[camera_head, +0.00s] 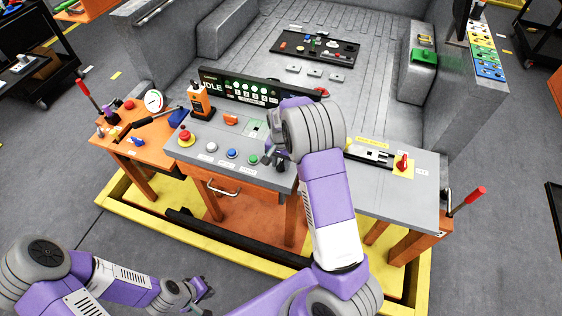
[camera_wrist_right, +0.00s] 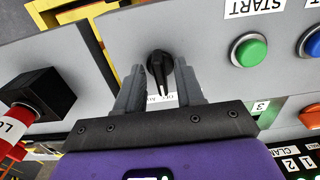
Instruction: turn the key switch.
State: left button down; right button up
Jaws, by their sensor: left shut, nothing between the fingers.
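The black key switch (camera_wrist_right: 160,70) sits on the grey panel in the right wrist view, its narrow handle pointing toward my gripper. My right gripper (camera_wrist_right: 160,88) has one finger on each side of it. The fingers stand apart, with a gap wider than the narrow handle; contact with the round part cannot be told. In the head view my right gripper (camera_head: 271,154) is low over the front of the grey console (camera_head: 222,172), and my arm hides much of that area. My left gripper (camera_head: 204,291) is shut and empty, low in front of the console.
A green START button (camera_wrist_right: 249,50) is to the right of the key switch in the wrist view. A red-handled black block (camera_wrist_right: 38,92) is at the left. A red emergency button (camera_head: 186,138) and an orange handheld device (camera_head: 200,101) stand on the console's left side.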

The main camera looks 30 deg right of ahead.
grip_shut()
jog(key=m+p, duration=0.3)
jog(key=m, duration=0.2)
jog(key=shift+r, duration=0.1)
jog(key=m+p, duration=0.1)
jog(key=m, duration=0.2)
jog(key=shift+m, duration=0.4)
jog(key=shift+s+f, duration=0.1)
jog(key=shift+f, duration=0.1)
dwell(0.4)
